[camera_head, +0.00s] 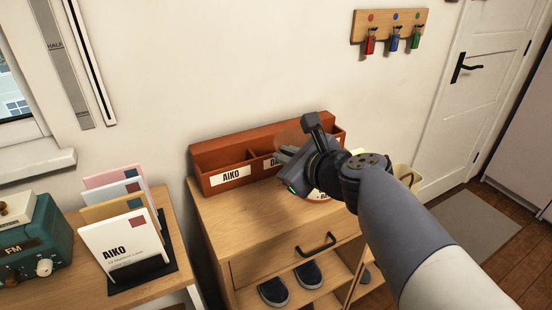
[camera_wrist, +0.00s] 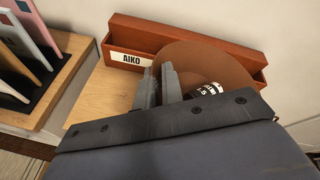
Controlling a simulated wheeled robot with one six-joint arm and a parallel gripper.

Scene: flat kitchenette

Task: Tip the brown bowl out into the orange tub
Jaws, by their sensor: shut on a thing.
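The brown bowl (camera_wrist: 205,62) is a round brown shape in the wrist view, in front of the letter sorter. Its edge shows faintly behind my gripper (camera_head: 290,154) in the head view (camera_head: 291,138). My gripper's two fingers (camera_wrist: 160,86) are close together at the bowl's left edge and shut on it, above the wooden cabinet top. I cannot identify an orange tub in either view.
A reddish-brown sorter (camera_head: 207,160) labelled AIKO stands at the cabinet's (camera_head: 237,219) back. A round object with a black label (camera_wrist: 210,91) is partly hidden by my gripper. A letter rack (camera_head: 172,270) and teal radio (camera_head: 47,240) stand left. The cabinet's front left top is clear.

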